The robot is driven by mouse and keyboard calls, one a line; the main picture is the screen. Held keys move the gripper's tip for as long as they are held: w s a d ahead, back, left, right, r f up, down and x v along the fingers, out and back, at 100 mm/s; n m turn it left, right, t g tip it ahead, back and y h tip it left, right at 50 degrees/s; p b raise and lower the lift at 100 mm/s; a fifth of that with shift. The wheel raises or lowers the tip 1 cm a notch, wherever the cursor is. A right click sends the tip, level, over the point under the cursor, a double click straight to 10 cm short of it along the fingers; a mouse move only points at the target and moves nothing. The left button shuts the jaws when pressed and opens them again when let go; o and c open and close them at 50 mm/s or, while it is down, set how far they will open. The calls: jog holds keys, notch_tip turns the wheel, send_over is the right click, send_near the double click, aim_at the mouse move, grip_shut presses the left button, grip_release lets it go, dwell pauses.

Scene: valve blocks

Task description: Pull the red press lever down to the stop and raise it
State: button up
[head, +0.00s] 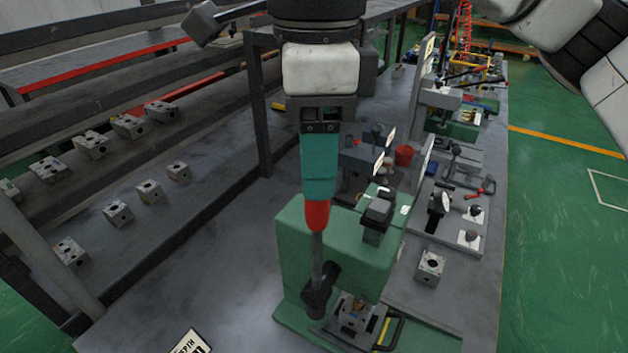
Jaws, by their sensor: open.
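The press is a green machine (290,255) on the grey bench in the lower middle of the head view. Its lever has a red grip (316,216) and a grey rod (317,258) that runs down to a dark hub (320,290) at the press's front left. The lever looks upright. My gripper (318,192), with teal fingers, points down at the top of the red grip. It is open, and the fingers hide the grip's upper part. I cannot tell whether they touch it. A metal valve block (354,316) sits in the fixture at the press's foot.
Another block (430,267) stands right of the press. More stations and a red cup (404,155) are farther back. The bench left of the press is mostly clear.

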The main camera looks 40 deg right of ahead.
jog(key=shift+f, duration=2.4)
grip_shut()
